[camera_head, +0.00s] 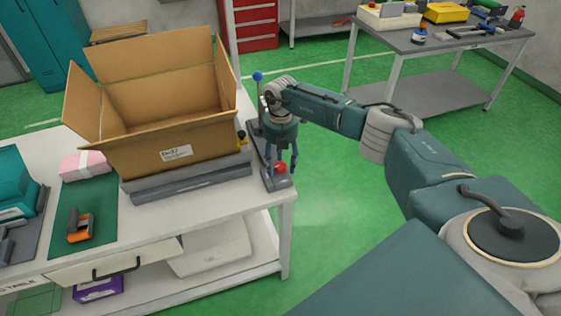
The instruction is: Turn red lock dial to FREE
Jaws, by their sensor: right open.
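The red lock dial (281,169) sits on a small dark grey base (276,183) at the right front corner of the white table (215,208). My right gripper (282,160) points down at the dial from above, its fingers open around or just above it. I cannot tell whether the fingers touch the dial. Its marking, including FREE, is too small to read. My left gripper is out of view.
An open cardboard box (160,128) stands on a grey platform (190,180) just left of the dial. A lever with a blue ball (258,77) rises behind my right gripper. An orange tape dispenser (80,228) lies on a green mat (98,196). Green floor is free right of the table.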

